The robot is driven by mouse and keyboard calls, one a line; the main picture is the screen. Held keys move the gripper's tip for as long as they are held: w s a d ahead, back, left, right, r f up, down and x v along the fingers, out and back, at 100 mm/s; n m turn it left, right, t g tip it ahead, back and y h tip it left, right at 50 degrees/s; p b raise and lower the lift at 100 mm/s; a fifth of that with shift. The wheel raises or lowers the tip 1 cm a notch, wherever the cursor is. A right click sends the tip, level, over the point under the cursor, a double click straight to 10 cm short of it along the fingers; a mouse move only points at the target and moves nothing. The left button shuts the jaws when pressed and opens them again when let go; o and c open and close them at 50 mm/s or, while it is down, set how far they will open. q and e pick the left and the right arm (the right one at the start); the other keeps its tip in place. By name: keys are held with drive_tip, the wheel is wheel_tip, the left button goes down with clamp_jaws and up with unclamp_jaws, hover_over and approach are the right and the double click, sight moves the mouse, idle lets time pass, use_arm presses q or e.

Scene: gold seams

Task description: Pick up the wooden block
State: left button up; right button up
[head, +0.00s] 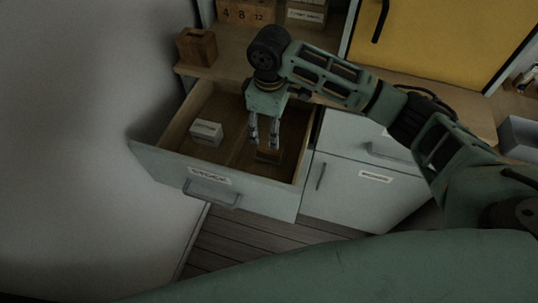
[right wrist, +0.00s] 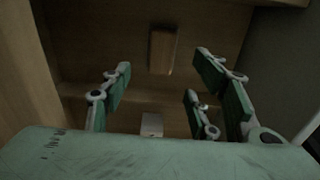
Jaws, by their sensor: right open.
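A brown wooden block (head: 269,157) lies on the floor of the open drawer (head: 216,166), in its right part. It also shows in the right wrist view (right wrist: 162,50), at the top middle, beyond the fingers. My right gripper (head: 264,140) reaches down into the drawer with its fingers open and empty. In the head view the fingertips overlap the near area of the block; I see no grip on it. In the right wrist view the spread fingers (right wrist: 160,95) are apart from the block. My left gripper is out of view.
A small white box (head: 206,132) lies in the drawer's left part. A brown wooden holder (head: 197,47) stands on the counter behind. The drawer walls close in around my gripper. A closed cabinet (head: 352,190) is to the right, and a yellow panel (head: 440,40) is behind.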

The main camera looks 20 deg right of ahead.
wheel_tip(320, 180, down, 2)
drive_tip(key=shift+w+f+b, duration=0.15)
drive_tip(key=shift+b, duration=0.45)
drive_tip(key=shift+s+f, duration=0.15)
drive_tip(key=shift+f, duration=1.75)
drive_tip(key=shift+s+f, duration=0.15)
drive_tip(key=shift+f, duration=1.75)
drive_tip(key=c, duration=1.2)
drive_tip(key=shift+r, duration=5.1)
drive_tip(key=shift+c, duration=0.2)
